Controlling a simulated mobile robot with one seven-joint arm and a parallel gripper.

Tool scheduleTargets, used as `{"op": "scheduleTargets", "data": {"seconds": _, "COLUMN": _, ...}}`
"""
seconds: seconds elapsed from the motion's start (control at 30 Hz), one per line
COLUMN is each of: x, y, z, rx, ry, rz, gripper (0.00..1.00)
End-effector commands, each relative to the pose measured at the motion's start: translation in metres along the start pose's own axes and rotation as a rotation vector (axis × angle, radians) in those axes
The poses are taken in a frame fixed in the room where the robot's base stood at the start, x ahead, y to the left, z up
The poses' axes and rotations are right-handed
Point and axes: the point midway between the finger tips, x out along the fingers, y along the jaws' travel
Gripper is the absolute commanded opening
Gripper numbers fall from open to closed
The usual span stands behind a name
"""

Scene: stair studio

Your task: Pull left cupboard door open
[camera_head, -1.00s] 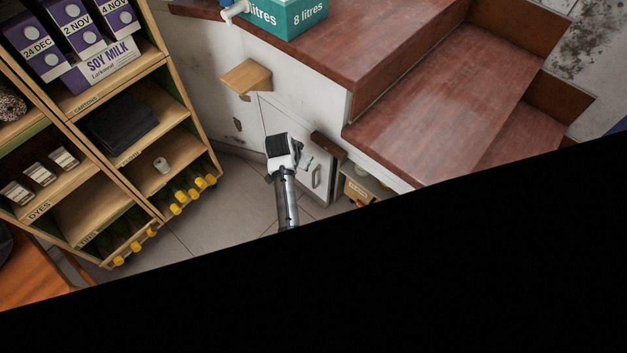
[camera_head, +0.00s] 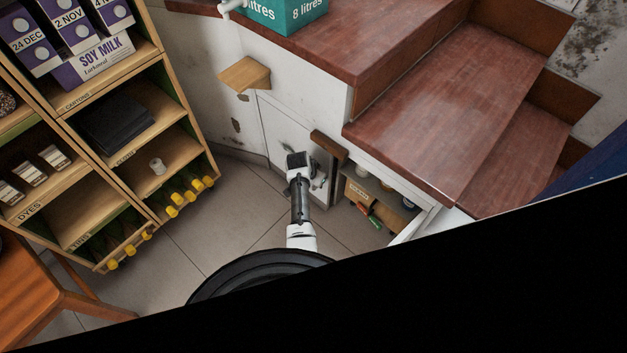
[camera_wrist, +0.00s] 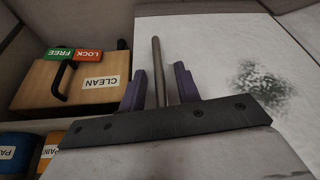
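The left cupboard door (camera_head: 275,130) is a white panel under the stairs, with a dark smudge near its handle edge. It looks shut or nearly shut. Its grey bar handle (camera_wrist: 156,65) stands between the two purple fingers of my gripper (camera_wrist: 161,90) in the wrist view. Narrow gaps show on both sides of the bar, so the fingers are open around it. The door's smudged white face (camera_wrist: 215,55) fills the right of that view. In the head view my gripper (camera_head: 300,160) is at the door, and my wrist hides part of the handle area.
Right of the door, an open compartment (camera_head: 372,190) holds boxes; the wrist view shows a wooden CLEAN box (camera_wrist: 75,85) there. A brown block (camera_head: 328,145) juts out above. Shelving (camera_head: 130,140) stands left, an orange-brown stool (camera_head: 45,290) lower left. Floor (camera_head: 215,215) between is clear.

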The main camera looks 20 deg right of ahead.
Motion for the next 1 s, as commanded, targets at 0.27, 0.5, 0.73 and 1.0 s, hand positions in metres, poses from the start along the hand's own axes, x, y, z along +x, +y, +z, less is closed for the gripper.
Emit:
{"op": "scheduleTargets", "data": {"seconds": 0.27, "x": 0.0059, "y": 0.0002, "z": 0.0000, "rx": 0.000, "ry": 0.001, "rz": 0.000, "gripper": 0.32}}
{"op": "scheduleTargets", "data": {"seconds": 0.5, "x": 0.0057, "y": 0.0002, "z": 0.0001, "rx": 0.000, "ry": 0.000, "rz": 0.000, "gripper": 0.15}}
{"op": "scheduleTargets", "data": {"seconds": 0.73, "x": 0.0056, "y": 0.0002, "z": 0.0002, "rx": 0.000, "ry": 0.000, "rz": 0.000, "gripper": 0.00}}
{"op": "scheduleTargets", "data": {"seconds": 1.0, "x": 0.0047, "y": -0.0007, "z": 0.0021, "rx": 0.005, "ry": -0.001, "rz": 0.002, "gripper": 0.00}}
